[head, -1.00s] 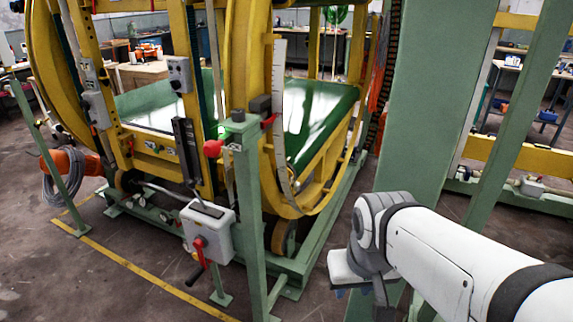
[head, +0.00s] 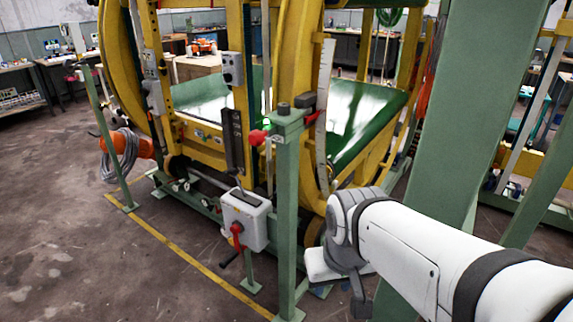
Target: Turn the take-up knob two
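I cannot tell for certain which part is the take-up knob. A red knob (head: 258,137) sticks out to the left near the top of a green post (head: 287,200), and a dark round cap (head: 284,108) sits on the post's top. A grey box (head: 246,218) with a red-hubbed crank handle (head: 236,234) is mounted low beside the post. My gripper (head: 350,290) hangs below my white arm's wrist at lower right, right of the post and apart from the knob. Its fingers are mostly hidden or too small to read.
The yellow ring frame (head: 292,60) with a green bed (head: 365,125) stands behind the post. A thick green column (head: 480,110) rises behind my arm. A yellow floor line (head: 185,255) runs before the machine; the floor (head: 60,240) at left is clear.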

